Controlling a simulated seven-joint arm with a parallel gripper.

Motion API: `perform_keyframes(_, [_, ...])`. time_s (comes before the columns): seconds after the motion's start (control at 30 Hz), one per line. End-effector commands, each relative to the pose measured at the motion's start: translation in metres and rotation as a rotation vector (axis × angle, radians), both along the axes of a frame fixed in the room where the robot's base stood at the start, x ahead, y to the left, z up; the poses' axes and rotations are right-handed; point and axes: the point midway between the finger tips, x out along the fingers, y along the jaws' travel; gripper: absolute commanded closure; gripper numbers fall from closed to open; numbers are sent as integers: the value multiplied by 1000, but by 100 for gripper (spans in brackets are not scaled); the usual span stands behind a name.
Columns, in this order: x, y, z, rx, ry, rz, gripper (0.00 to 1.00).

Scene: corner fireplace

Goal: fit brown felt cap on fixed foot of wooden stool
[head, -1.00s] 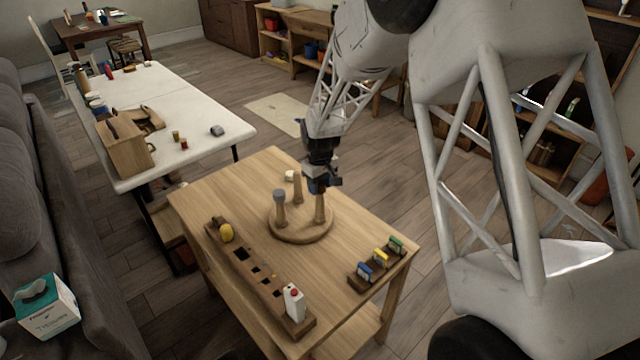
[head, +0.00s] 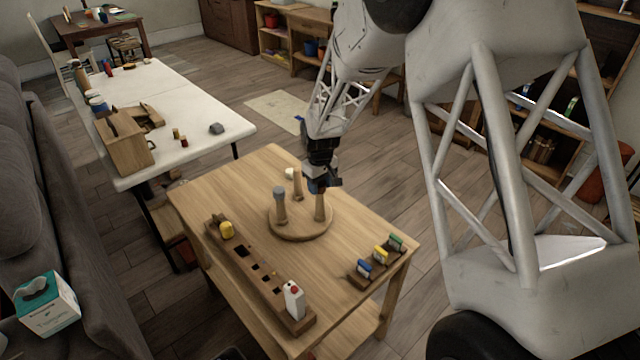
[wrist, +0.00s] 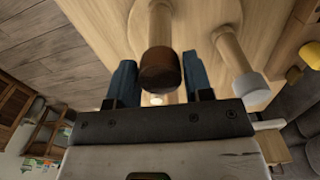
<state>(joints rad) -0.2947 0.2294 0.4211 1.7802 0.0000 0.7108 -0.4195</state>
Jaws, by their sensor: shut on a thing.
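The wooden stool (head: 300,232) stands upside down on the small wooden table, its round seat flat and its legs pointing up. My gripper (head: 320,188) is over the right leg (head: 319,208). In the wrist view the brown felt cap (wrist: 160,72) is at the end of a leg (wrist: 159,28), in line with it, between the blue fingers of my gripper (wrist: 159,66). My gripper is shut on the cap. I cannot tell how far the cap sits on the foot. The left leg bears a grey cap (head: 279,191), also in the wrist view (wrist: 251,90).
A wooden block with holes (head: 258,275) holds a yellow item (head: 227,231) and a white bottle (head: 293,300). A small rack (head: 378,262) holds blue, yellow and green-topped items.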

Motion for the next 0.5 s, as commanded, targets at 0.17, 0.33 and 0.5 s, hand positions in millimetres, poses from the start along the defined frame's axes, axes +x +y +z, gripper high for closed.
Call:
perform_keyframes(0.17, [0,0,-2,0,0,0,72])
perform_keyframes(0.33, [0,0,-4,0,0,0,72])
perform_keyframes(0.5, [0,0,-6,0,0,0,72])
